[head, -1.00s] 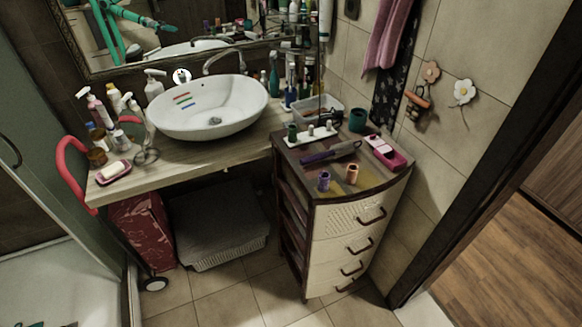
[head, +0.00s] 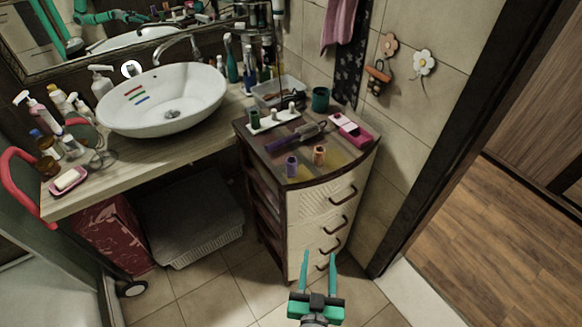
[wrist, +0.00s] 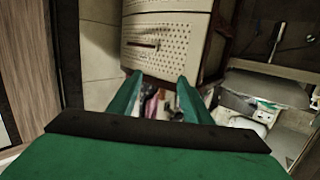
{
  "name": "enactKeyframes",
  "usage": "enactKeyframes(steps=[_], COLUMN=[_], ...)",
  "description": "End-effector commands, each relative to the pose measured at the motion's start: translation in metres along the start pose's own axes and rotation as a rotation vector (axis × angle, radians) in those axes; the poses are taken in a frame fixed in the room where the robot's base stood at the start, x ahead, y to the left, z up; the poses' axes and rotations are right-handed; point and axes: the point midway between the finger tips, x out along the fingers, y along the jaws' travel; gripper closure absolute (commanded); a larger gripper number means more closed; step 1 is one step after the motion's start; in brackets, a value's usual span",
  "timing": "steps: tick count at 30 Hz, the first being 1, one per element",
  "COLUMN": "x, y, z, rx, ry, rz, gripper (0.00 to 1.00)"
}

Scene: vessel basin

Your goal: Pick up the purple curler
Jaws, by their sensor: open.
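The purple curler (head: 291,166) stands upright on the top of the drawer cabinet (head: 330,175), near its front left edge. An orange-pink curler (head: 319,155) stands just to its right. My gripper (head: 319,258) is open and empty. In the head view it shows in front of the cabinet's drawers, apart from the curler and lower in the picture. In the wrist view the two green fingers (wrist: 158,95) are spread, with the pale drawer fronts (wrist: 165,45) beyond them. The purple curler cannot be made out in the wrist view.
A hair brush (head: 308,133) lies behind the curlers. A white holder with bottles (head: 275,121), a pink box (head: 355,134) and a green cup (head: 320,99) are also on top. The sink (head: 160,100) is left. A door frame (head: 430,140) is right.

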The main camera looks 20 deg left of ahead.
Motion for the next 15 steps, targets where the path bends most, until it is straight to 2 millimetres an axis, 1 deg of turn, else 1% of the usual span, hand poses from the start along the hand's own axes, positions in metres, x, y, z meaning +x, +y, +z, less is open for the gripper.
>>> enactKeyframes(steps=[1,5,6,9,12,15], x=[0.020,0.061,0.074,0.100,0.120,0.134], y=[-0.005,-0.021,-0.027,-0.042,-0.056,-0.068], z=[-0.013,-0.042,-0.052,-0.078,-0.101,-0.120], rx=[-0.001,-0.005,-0.006,-0.013,-0.020,-0.027], ry=[0.019,0.046,0.056,0.079,0.097,0.113], rz=[-0.023,-0.087,-0.108,-0.160,-0.208,-0.246], gripper=[0.55,0.55,0.55,0.55,0.55,0.55])
